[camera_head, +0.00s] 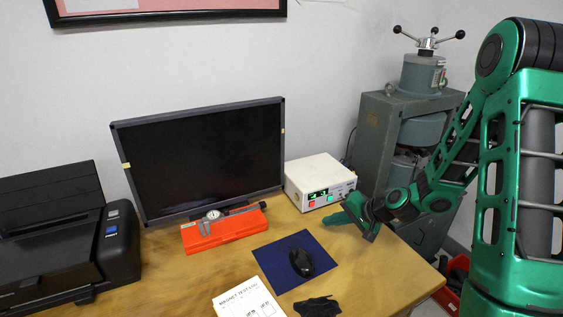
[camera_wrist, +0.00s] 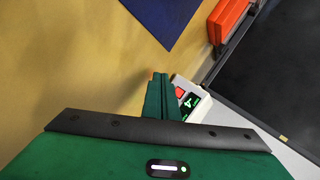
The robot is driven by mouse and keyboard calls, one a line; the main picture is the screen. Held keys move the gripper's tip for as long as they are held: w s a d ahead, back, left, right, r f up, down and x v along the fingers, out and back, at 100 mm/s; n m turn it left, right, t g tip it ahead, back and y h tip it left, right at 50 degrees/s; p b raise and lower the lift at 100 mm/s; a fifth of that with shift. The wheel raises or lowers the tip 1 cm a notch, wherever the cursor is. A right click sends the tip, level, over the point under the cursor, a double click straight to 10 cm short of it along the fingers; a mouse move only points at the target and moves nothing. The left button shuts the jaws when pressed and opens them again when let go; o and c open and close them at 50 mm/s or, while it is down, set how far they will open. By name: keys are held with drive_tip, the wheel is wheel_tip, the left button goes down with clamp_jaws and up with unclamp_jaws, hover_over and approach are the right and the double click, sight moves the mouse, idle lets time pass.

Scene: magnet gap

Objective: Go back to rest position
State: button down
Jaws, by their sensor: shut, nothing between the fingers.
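My gripper (camera_head: 333,219) is green and shows in the head view over the right part of the wooden desk (camera_head: 205,268). It is just in front of the white box with a lit green display (camera_head: 318,176). In the wrist view its two green fingers (camera_wrist: 160,78) are together with nothing between them. The white box (camera_wrist: 203,104) shows partly behind the fingers there. I cannot tell the exact gap between the fingertips and the box or desk.
A dark monitor (camera_head: 205,158), orange case (camera_head: 205,238) with a caliper, and black printer (camera_head: 55,235) stand left. A blue mat (camera_head: 270,262) bears a black mouse (camera_head: 301,262). A paper sheet (camera_head: 240,303) and black cloth (camera_head: 318,307) lie in front. A grey-green machine (camera_head: 378,140) stands behind.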

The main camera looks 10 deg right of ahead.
drive_tip(key=s+d+r+n+g+h, duration=0.1)
drive_tip(key=s+d, duration=0.1)
drive_tip(key=s+d+r+h, duration=0.1)
drive_tip(key=s+d+r, duration=0.1)
drive_tip(key=s, duration=0.1)
drive_tip(key=s+d+r+n+g, duration=0.1)
drive_tip(key=s+d, duration=0.1)
drive_tip(key=shift+s+r+n+g+h, duration=0.15)
drive_tip(key=shift+s+n+g+h, duration=0.15)
drive_tip(key=shift+s+h, duration=0.1)
drive_tip(key=s+d+r+g+h, duration=0.1)
drive_tip(key=s+d+r, duration=0.2)
drive_tip(key=s, duration=0.6)
drive_tip(key=s+d+r+m+g+h, duration=0.1)
drive_tip(key=s+r, duration=0.4)
drive_tip(key=s, duration=0.5)
drive_tip(key=s+d+r+g+h, duration=0.1)
drive_tip(key=s+d+r+g, duration=0.1)
drive_tip(key=s+d+r, duration=0.3)
drive_tip(key=s, duration=0.4)
drive_tip(key=shift+s+d+m+g, duration=0.3)
drive_tip(key=shift+s+g, duration=0.05)
drive_tip(key=shift+g, duration=0.05)
drive_tip(key=shift+w+f+h, duration=0.25)
drive_tip(key=shift+w+h, duration=0.05)
drive_tip(key=shift+w, duration=0.35)
